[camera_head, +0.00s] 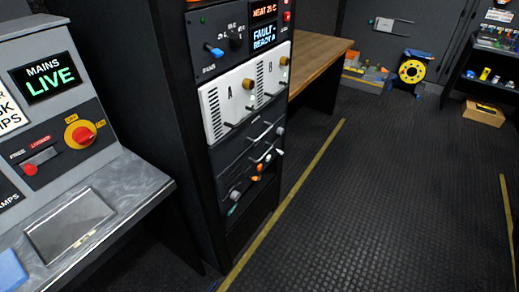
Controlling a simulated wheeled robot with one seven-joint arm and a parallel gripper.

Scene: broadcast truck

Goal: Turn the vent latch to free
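A small latch with a red knob (30,169) sits on a dark plate on the sloped grey console at the left. A white "FREE" label (17,154) is above and left of the knob. A red label (41,141), too small to read surely, is above and right of it. The lever seems to slant from upper right down to the red knob at lower left. I cannot tell surely that this is the vent latch, as no vent wording is readable. My gripper is not in view.
A red and yellow rotary switch (80,132) is right of the latch, under a "MAINS LIVE" display (48,78). A grey ledge (140,190) juts out below. A tall black equipment rack (190,150) stands beside the console. The ribbed floor (390,190) at right is clear.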

